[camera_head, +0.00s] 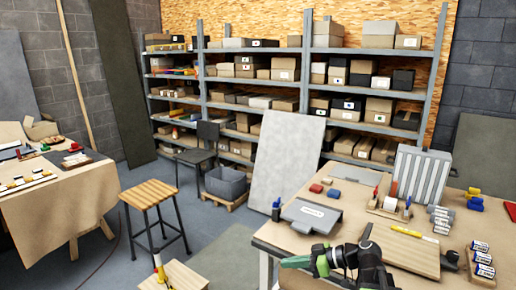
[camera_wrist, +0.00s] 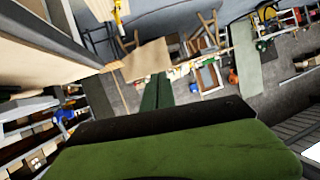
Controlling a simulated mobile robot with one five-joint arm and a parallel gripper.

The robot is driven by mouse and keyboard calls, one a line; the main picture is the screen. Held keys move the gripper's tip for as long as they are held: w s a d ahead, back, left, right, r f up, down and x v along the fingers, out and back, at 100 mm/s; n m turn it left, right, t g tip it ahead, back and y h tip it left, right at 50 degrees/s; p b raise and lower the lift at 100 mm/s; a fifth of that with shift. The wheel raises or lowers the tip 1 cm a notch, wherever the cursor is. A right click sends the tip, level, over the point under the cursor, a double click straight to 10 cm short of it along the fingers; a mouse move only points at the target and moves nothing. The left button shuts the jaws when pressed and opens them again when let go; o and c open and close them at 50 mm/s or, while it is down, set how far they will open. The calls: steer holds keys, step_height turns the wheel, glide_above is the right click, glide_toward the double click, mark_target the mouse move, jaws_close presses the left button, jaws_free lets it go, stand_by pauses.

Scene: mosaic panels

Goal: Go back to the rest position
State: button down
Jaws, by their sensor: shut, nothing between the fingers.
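My arm (camera_head: 346,262), black and green, is folded low at the bottom of the head view, in front of the right-hand table's near edge. Its dark green end part points left there, and its fingertips are hard to make out. In the wrist view my gripper (camera_wrist: 158,78) shows as two narrow dark green fingers side by side, shut with nothing between them. A wide green and black part of my own fills the bottom of that view. No object touches the gripper.
A wooden stool (camera_head: 148,193) and a left table (camera_head: 62,208) stand apart. Shelves (camera_head: 200,90) line the back. Grey floor between is partly free.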

steer(key=s+a+f+m+g+h, duration=0.1)
steer(key=s+f+m+g+h, duration=0.1)
steer(key=s+f+h, duration=0.3)
steer(key=s+a+f+m+g+h, duration=0.1)
steer(key=s+f+m+g+h, duration=0.15)
steer(key=f, duration=0.45)
steer(key=d+f+m+h, duration=0.2)
steer(key=d+m+h, duration=0.3)
steer(key=d+m, duration=0.3)
steer(key=shift+d, duration=0.4)
steer(key=shift+f+t, duration=0.1)
steer(key=shift+t, duration=0.15)
